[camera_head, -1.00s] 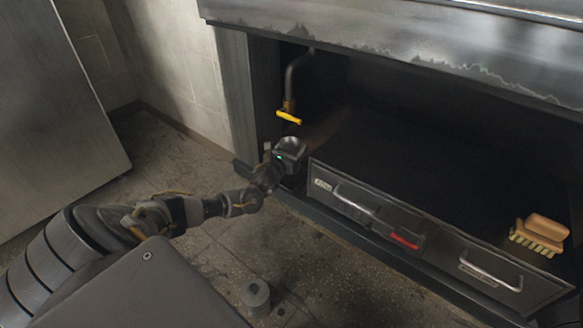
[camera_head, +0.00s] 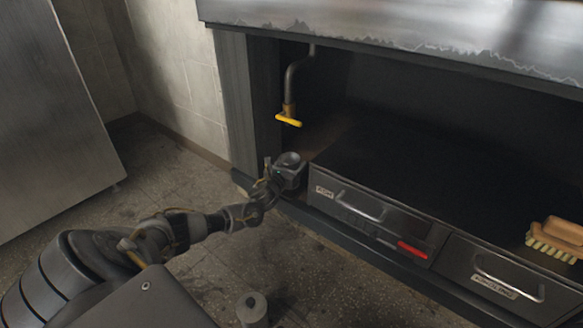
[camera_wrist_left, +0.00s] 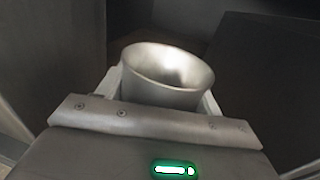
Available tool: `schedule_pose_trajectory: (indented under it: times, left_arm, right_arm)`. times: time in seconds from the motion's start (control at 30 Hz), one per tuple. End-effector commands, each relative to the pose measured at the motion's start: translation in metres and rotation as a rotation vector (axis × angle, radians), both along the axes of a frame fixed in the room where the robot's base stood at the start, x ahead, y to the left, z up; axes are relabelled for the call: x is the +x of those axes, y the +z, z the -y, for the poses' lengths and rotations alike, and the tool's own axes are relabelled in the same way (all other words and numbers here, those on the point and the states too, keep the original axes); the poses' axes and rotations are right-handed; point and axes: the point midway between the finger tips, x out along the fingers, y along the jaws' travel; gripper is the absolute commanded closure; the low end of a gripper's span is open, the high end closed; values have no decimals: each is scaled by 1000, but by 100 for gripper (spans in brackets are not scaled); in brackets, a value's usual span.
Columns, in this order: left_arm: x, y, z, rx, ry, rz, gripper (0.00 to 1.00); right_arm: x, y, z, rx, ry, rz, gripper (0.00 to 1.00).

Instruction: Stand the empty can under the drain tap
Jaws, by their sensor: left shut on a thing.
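The empty can (camera_wrist_left: 165,75) is a grey metal cup with its open mouth up, held between the fingers in the left wrist view. In the head view the can (camera_head: 290,158) shows as a dark rim at the end of my left arm. My left gripper (camera_head: 284,174) is shut on it, at the opening left of the drawers. The drain tap (camera_head: 289,112), a bent pipe with a yellow handle, hangs above the can with a gap between. Whether the can's base touches the shelf is hidden.
Two drawers stand right of the can, the nearer one (camera_head: 350,205) with a red-handled thing on its front. A wooden brush (camera_head: 556,238) lies on top at right. A dark post (camera_head: 248,110) bounds the opening at left.

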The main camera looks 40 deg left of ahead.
Motion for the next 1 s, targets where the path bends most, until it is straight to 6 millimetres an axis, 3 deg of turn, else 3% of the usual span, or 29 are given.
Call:
schedule_pose_trajectory:
  times: [0.17,0.2,0.33,0.7,1.0]
  left_arm:
    - [0,-4,0,0,0,0,57]
    - [0,-3,0,0,0,0,29]
    - [0,-3,0,0,0,0,12]
    - [-3,2,1,1,-1,-1,12]
    - [-59,6,14,-1,-3,-5,12]
  right_arm:
    - [-1,0,0,0,0,5,64]
    - [-1,0,0,0,0,7,64]
    - [-2,1,0,1,0,9,64]
    - [-2,6,0,-1,-1,9,64]
    - [-1,46,-4,-16,-2,6,64]
